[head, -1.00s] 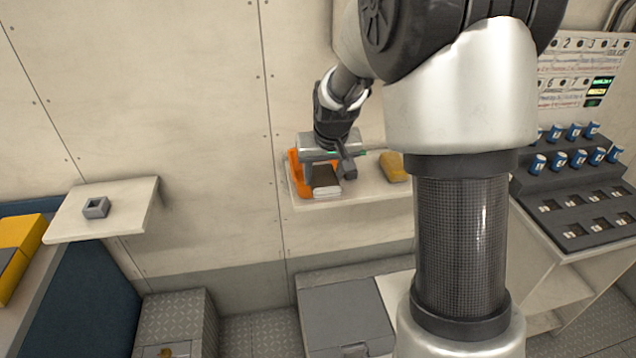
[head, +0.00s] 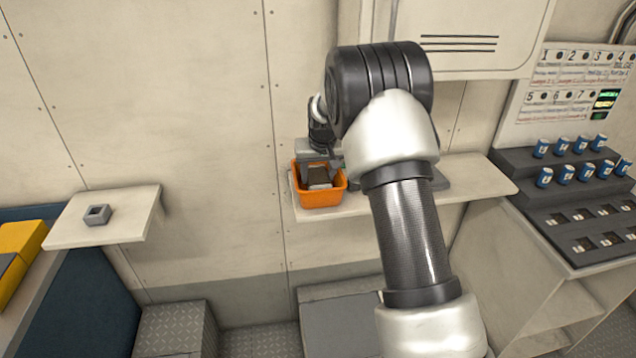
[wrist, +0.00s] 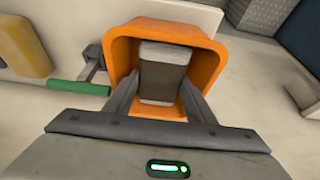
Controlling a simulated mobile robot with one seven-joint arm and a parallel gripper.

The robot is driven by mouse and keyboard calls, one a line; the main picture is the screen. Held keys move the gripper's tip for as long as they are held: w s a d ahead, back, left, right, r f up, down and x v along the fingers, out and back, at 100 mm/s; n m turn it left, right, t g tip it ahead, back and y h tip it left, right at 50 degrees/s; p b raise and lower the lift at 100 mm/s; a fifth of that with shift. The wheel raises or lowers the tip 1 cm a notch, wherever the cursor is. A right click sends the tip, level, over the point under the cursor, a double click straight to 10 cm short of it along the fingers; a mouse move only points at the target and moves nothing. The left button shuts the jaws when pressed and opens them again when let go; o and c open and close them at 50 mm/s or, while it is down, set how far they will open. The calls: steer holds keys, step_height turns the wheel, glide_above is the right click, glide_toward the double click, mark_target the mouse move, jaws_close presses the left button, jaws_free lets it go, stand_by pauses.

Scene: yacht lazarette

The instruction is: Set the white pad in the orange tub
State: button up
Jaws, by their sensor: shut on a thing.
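The orange tub (head: 320,198) stands on the wall shelf, and it fills the middle of the wrist view (wrist: 205,62). The white pad (wrist: 165,55) has a dark brown band across its middle and pale ends. My gripper (wrist: 160,88) is shut on it, one finger on each side. In the head view the pad (head: 319,186) shows within the tub's rim, with my gripper (head: 318,168) above it. I cannot tell whether the pad touches the tub's floor.
The wall shelf (head: 470,182) runs right behind my arm. A yellow block (wrist: 22,47) and a green-handled grey tool (wrist: 80,88) lie beside the tub. A small shelf with a grey square ring (head: 97,214) is at left. A stepped rack of blue-and-white cans (head: 565,175) is at right.

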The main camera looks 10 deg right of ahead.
mark_target(319, 179)
steer(key=shift+f, duration=1.4)
steer(key=shift+f, duration=0.15)
steer(key=o, duration=0.8)
steer(key=shift+o, duration=0.2)
